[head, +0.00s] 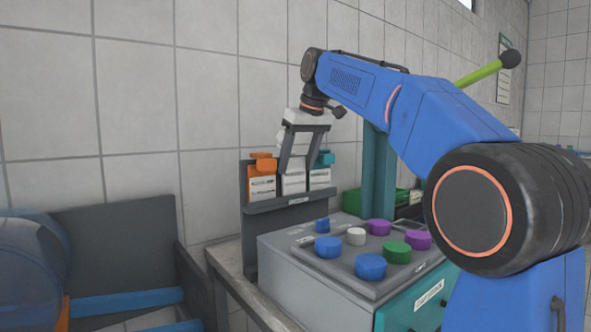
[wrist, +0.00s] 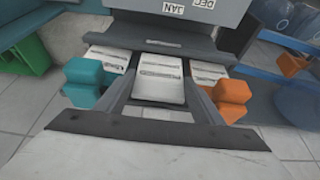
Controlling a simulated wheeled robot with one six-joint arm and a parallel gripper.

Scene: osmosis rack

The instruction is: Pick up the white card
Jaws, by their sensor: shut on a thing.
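The white card (head: 293,184) stands in the middle slot of a dark grey rack (head: 258,225), with printed lines on its face. In the wrist view the white card (wrist: 159,92) lies between the two fingers of my gripper (wrist: 160,84). In the head view my gripper (head: 298,162) points down at the rack and is shut on the white card. The card's lower end is hidden behind the rack's front lip. A card with an orange clip (head: 262,185) is on its left, and a card with a teal clip (head: 320,178) is on its right.
A grey console (head: 300,262) with several coloured knobs stands in front of the rack. A green crate (head: 408,198) is behind it at the right. A tiled wall is close behind. The orange block (wrist: 228,98) and teal block (wrist: 85,82) flank my fingers closely.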

